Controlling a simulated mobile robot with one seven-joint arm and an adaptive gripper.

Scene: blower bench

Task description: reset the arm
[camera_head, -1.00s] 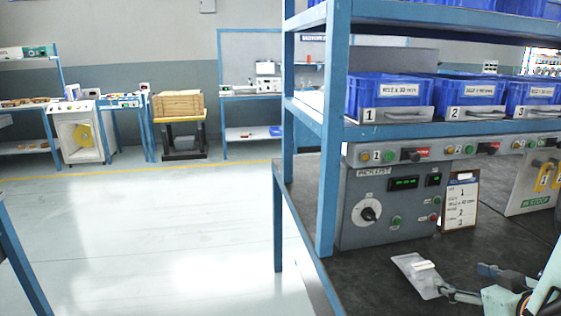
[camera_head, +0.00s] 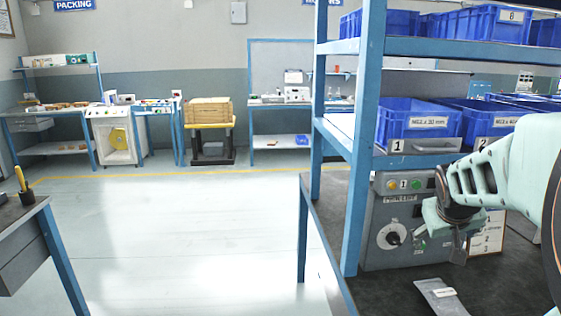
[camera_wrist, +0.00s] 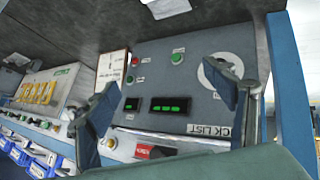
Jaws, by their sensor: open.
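My gripper (camera_head: 458,240) is at the right of the head view, raised in front of the grey control box, with its arm reaching in from the right edge. In the wrist view, which is upside down, the two fingers of my gripper (camera_wrist: 168,85) stand wide apart with nothing between them. The grey control box (camera_head: 385,262) with its dial fills the space behind them; in the wrist view its face (camera_wrist: 160,80) shows green displays and buttons. The fingers look apart from it, though the exact gap is hard to tell.
A flat metal plate (camera_head: 440,298) with a white label lies on the dark bench top. A clipboard (camera_head: 487,235) is partly hidden behind my gripper. A blue shelf post (camera_head: 362,150) stands left of it, with blue bins (camera_head: 420,122) above. The floor at left is open.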

